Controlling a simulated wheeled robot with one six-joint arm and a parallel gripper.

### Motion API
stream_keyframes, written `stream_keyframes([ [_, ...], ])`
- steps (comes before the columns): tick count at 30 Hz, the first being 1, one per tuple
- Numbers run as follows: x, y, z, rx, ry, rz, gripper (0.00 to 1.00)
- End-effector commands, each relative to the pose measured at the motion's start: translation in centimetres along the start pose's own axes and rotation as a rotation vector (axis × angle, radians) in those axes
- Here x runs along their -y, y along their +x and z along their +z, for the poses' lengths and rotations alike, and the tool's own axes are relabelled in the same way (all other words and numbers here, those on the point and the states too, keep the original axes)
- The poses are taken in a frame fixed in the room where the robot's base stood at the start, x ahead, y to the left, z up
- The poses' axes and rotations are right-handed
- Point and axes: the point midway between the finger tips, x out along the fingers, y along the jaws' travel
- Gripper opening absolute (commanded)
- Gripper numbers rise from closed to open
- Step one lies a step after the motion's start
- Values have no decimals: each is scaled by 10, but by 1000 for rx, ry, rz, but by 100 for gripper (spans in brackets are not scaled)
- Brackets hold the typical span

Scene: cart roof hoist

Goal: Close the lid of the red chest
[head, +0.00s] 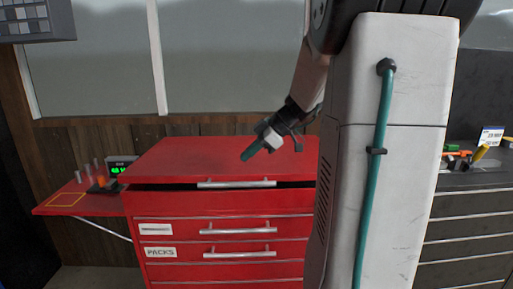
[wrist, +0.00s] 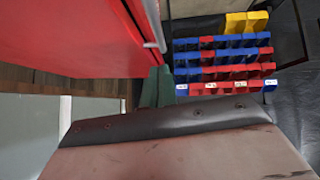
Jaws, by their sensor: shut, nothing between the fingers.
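The red chest (head: 228,230) stands in the middle of the head view, with drawers and silver bar handles on its front. Its red lid (head: 185,155) lies almost level on top, with a silver handle (head: 236,183) at the front edge. A dark gap shows under the lid's front edge. My gripper (head: 249,153) is shut and empty, its green fingertips over the lid in the head view. In the wrist view, the fingers (wrist: 157,86) show beside a large red panel (wrist: 75,35) with a silver bar. I cannot tell whether they touch the lid.
A red side shelf (head: 60,203) at the left holds small items and a green-lit display (head: 119,166). A dark drawer cabinet (head: 465,225) stands at the right with tools on top. Blue, red and yellow bins (wrist: 225,60) show in the wrist view.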

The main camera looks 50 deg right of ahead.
Motion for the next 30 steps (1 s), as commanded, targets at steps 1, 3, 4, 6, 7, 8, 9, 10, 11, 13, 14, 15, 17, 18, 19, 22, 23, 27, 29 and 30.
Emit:
stream_keyframes([
  [1, 1, 13, 0, -1, -1, -5, 0],
  [3, 1, 28, 0, 0, -1, -5, 0],
  [4, 1, 34, -1, -1, -1, -5, 0],
  [6, 1, 48, 0, 0, -1, -5, 0],
  [7, 1, 51, 3, 0, 2, -3, 0],
  [8, 0, 54, 8, 0, 2, -2, 0],
  [9, 0, 58, 13, 0, 3, -2, 0],
  [10, 1, 61, 16, 0, 3, -2, 0],
  [11, 0, 64, 18, 0, 1, -1, 0],
  [13, 0, 68, 22, 1, 0, 0, 0],
  [14, 0, 69, 24, 1, 0, 1, 0],
  [15, 0, 71, 26, 0, -1, 1, 0],
  [17, 0, 72, 27, 0, -1, 1, 0],
  [18, 0, 73, 28, 0, -1, 1, 0],
  [19, 0, 73, 28, 0, -1, 1, 0],
  [22, 0, 73, 28, 0, -1, 2, 0],
  [23, 0, 73, 28, 0, -1, 2, 0],
  [27, 0, 73, 28, 0, -1, 1, 0],
  [29, 2, 78, 28, -2, -4, -4, 0],
  [30, 6, 86, 28, -3, -8, -10, 0],
])
